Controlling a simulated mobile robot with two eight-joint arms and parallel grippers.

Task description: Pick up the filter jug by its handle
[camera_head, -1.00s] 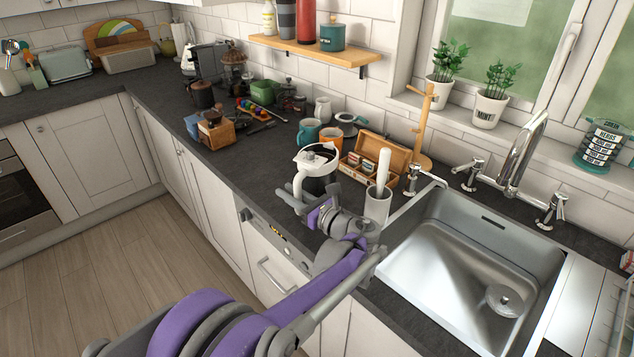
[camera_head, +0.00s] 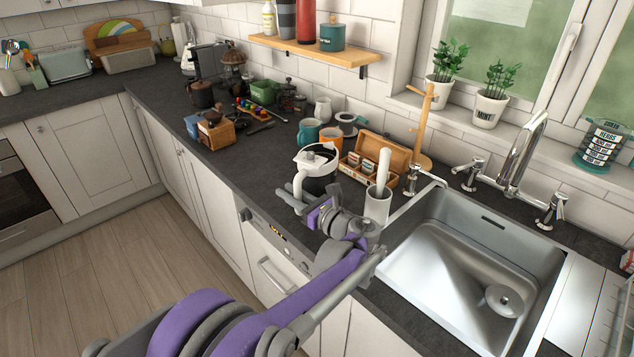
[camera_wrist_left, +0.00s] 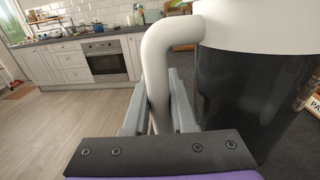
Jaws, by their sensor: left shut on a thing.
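The filter jug (camera_head: 320,183) has a white lid and rim, a dark body and a white handle, and it is upright near the front edge of the worktop. My left gripper (camera_head: 297,197) is shut on the jug's handle, on the jug's left side. In the left wrist view, the white handle (camera_wrist_left: 157,55) runs down between the two grey fingers, with the dark jug body (camera_wrist_left: 245,95) close to their right. The jug's base is partly hidden by my gripper, and I cannot tell whether it touches the worktop. My right gripper is not in view.
A white pot (camera_head: 378,206) with a pale upright rod stands right of the jug. Behind are an open wooden tea box (camera_head: 392,152), an orange mug (camera_head: 329,139) and a teal mug (camera_head: 309,131). The sink (camera_head: 465,285) is to the right.

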